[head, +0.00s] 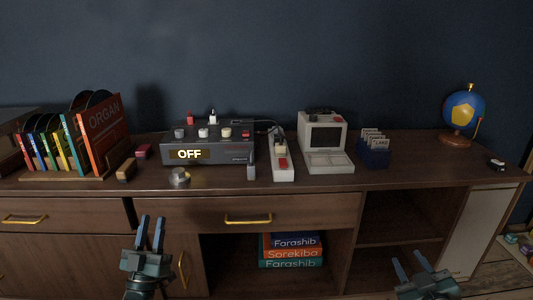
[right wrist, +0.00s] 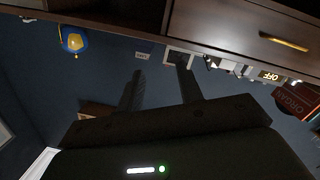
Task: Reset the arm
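My left gripper (head: 151,233) is at the lower left of the head view, in front of the cabinet and below the top's front edge. Its two fingers stand apart with nothing between them. My right gripper (head: 411,265) is at the lower right of the head view, in front of the open shelf compartments, and its fingers are apart. In the right wrist view its two dark fingers (right wrist: 160,86) are spread and empty. That view is tilted, with the cabinet at the top. Neither gripper touches anything that I can see.
The cabinet top (head: 220,184) holds a record rack (head: 95,135), a grey device reading OFF (head: 225,152), a power strip (head: 282,165), a small computer (head: 325,140), a card box (head: 374,154) and a globe (head: 463,108). Books (head: 292,252) lie in a lower compartment. Drawer handles (head: 248,219) stick out in front.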

